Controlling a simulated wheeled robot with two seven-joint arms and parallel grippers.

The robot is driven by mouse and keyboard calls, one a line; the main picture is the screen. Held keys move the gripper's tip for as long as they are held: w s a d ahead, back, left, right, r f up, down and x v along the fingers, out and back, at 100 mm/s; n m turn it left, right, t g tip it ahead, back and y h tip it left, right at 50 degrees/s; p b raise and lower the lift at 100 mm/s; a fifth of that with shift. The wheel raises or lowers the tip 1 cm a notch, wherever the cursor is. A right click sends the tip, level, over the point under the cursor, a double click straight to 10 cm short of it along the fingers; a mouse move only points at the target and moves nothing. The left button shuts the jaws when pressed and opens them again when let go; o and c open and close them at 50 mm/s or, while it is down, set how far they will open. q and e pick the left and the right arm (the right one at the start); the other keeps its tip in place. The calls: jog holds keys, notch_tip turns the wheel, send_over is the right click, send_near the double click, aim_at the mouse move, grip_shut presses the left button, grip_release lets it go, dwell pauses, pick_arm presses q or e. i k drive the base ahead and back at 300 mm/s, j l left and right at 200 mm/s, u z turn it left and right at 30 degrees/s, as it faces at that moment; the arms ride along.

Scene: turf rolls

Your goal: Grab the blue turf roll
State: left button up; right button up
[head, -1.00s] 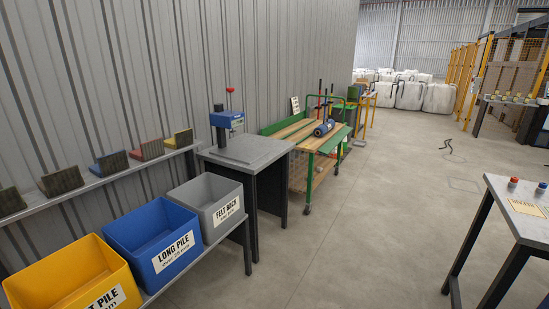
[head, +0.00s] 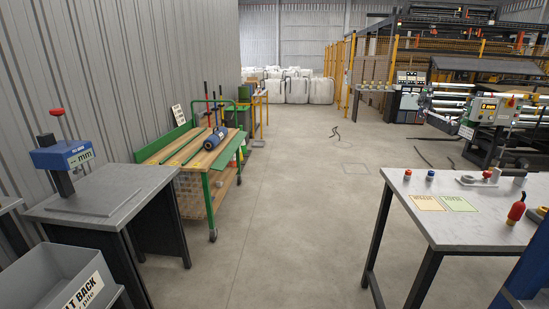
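A blue roll (head: 216,138) lies on the wooden top of a green-framed cart (head: 212,190), near the cart's right side. It is small and some way off in the head view. It looks dark blue with a paler end. Neither of my grippers shows in the head view, and nothing touches the roll.
A grey bench with a blue press (head: 62,155) stands left, before the cart. A grey bin (head: 50,285) is at the lower left. A grey table (head: 455,215) with small items stands right. The concrete floor (head: 285,220) between is clear. Machines stand behind yellow fencing.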

aim_at(214, 139)
jog(key=i+z, duration=0.1)
jog(key=i, duration=2.15)
